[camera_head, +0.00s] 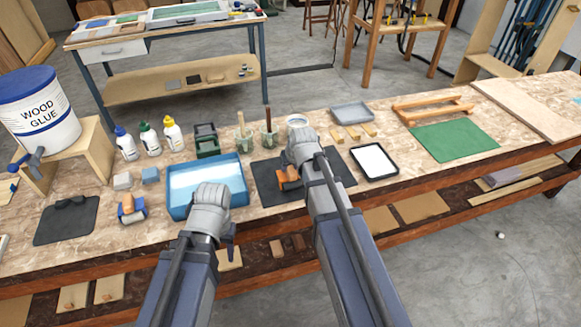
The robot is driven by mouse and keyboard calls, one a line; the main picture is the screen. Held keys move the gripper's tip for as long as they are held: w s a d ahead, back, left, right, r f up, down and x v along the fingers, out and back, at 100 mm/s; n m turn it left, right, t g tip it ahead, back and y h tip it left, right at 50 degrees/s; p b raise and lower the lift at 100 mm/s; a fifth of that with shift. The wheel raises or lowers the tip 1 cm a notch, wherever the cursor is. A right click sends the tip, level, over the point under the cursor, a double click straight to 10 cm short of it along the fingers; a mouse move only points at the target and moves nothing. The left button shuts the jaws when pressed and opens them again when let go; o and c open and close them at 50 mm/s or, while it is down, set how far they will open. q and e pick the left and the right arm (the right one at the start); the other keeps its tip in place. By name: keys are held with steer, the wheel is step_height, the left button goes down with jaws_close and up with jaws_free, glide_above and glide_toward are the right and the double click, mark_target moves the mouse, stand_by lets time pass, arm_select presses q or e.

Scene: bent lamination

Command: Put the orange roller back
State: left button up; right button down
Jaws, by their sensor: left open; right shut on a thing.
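My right gripper (284,173) is over the black mat (267,190) at the middle of the bench. It is shut on an orange roller (289,183), which shows just below the wrist and is partly hidden by my arm. I cannot tell whether the roller touches the mat. My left gripper (229,238) is open and empty near the front edge of the blue tray (178,212). Another small orange and blue item (131,209) stands on the bench left of the tray.
A glue bucket (40,115) on a wooden stand, several bottles (148,140) and cups with brushes (269,138) stand behind. A white-filled black tray (374,161) and green sheet (454,141) lie to the right. A dark mat (67,221) lies at left.

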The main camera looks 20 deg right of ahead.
steer(key=shift+s+f, duration=0.15)
steer(key=shift+f, duration=0.2)
steer(key=c, duration=0.9)
jaws_free()
steer(key=shift+c, duration=0.2)
steer(key=shift+o, duration=1.4)
steer(key=shift+f, duration=0.1)
steer(key=shift+o, duration=0.7)
steer(key=shift+r, duration=0.2)
